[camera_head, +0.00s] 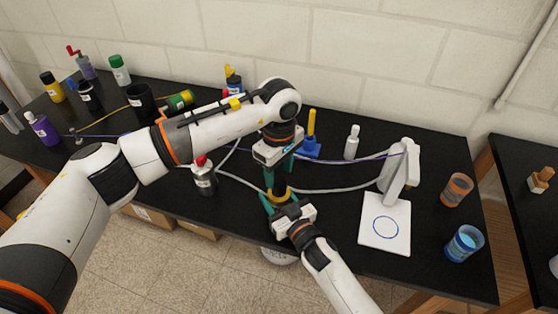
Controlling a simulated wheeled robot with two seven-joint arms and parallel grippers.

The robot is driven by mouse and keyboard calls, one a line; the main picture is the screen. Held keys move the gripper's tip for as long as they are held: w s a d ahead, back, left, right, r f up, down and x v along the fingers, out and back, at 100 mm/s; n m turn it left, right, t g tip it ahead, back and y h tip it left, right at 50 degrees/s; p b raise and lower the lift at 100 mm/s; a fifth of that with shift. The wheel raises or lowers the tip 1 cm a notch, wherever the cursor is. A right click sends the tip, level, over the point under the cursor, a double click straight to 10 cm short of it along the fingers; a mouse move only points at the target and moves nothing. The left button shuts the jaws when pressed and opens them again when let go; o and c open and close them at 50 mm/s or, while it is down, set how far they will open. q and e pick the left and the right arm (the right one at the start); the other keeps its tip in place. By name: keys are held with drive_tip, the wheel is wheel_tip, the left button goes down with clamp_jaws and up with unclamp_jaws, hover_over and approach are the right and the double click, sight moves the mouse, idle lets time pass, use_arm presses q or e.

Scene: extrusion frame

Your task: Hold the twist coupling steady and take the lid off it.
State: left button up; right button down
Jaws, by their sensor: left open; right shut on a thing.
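The twist coupling (279,195) is a small dark piece with a yellow band, in the middle of the view near the black table's front edge. My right gripper (272,200), coming from below, is shut on the coupling, its teal fingers around the lower part. My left gripper (279,178) points down from above, its teal fingers open around or beside the coupling's dark top. The lid cannot be told apart clearly from the body, as the fingers hide part of it. Whether the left fingers touch it cannot be seen.
Grey cables run over the black table (330,205) near the coupling. A dark bottle with a red cap (204,180) stands left. A white device (400,172), a white plate (398,210) and two cups (456,190) are right. A blue stand (309,147) is behind.

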sight(279, 180)
use_arm(q)
drive_tip(key=shift+f, duration=2.35)
drive_tip(key=c, duration=1)
drive_tip(key=n, duration=0.5)
drive_tip(key=shift+n, duration=0.4)
drive_tip(key=n, duration=0.5)
drive_tip(key=shift+n, duration=0.4)
drive_tip(key=n, duration=0.5)
drive_tip(key=shift+n, duration=0.4)
drive_tip(key=n, duration=0.4)
